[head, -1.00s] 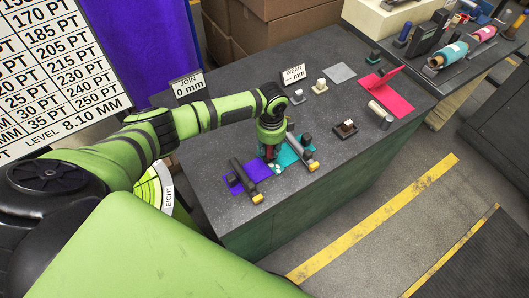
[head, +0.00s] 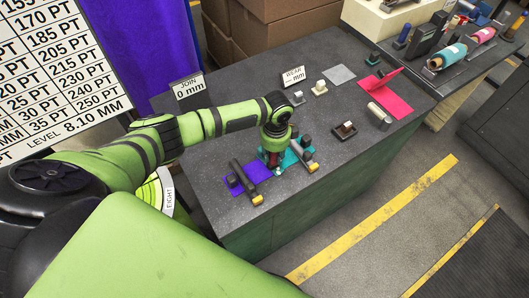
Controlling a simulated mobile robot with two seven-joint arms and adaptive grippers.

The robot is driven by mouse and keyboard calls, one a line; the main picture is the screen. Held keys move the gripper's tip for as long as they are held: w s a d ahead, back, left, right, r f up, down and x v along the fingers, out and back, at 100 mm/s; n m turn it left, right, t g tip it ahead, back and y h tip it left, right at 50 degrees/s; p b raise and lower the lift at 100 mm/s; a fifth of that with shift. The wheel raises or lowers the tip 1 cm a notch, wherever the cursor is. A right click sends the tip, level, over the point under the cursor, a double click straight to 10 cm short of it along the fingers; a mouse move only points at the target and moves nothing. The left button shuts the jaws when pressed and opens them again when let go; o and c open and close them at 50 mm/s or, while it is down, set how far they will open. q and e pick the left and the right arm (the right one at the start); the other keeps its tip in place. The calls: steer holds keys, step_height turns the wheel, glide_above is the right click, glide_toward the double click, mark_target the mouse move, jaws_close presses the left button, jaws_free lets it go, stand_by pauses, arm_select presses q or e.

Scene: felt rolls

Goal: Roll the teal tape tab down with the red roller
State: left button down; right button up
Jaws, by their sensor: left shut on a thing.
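My left gripper (head: 273,147) points down at the seam between a purple felt piece (head: 262,179) and a teal felt piece (head: 293,157). It is shut on the red roller (head: 272,158), of which only a bit of red shows below the wrist. The roller's lower end is low over the seam; I cannot tell whether it touches. A small pale teal spot, seemingly the teal tape tab (head: 278,170), shows at the near end of the seam, partly hidden by the gripper. My right gripper is not in view.
Several small blocks, a steel cylinder (head: 379,116), a pink felt sheet (head: 391,96) and a grey square (head: 339,74) lie further right.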

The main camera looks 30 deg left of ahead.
arm_select(q)
steer(key=shift+s+d+f+p, duration=0.1)
steer(key=shift+s+d+p, duration=0.2)
steer(key=shift+d, duration=0.35)
steer(key=shift+s+d+f, duration=0.1)
steer(key=shift+s+d, duration=0.05)
steer(key=shift+d, duration=0.05)
steer(key=shift+r+p, duration=0.7)
steer(key=shift+r, duration=0.05)
steer(key=shift+w+a, duration=0.15)
steer(key=shift+w, duration=0.05)
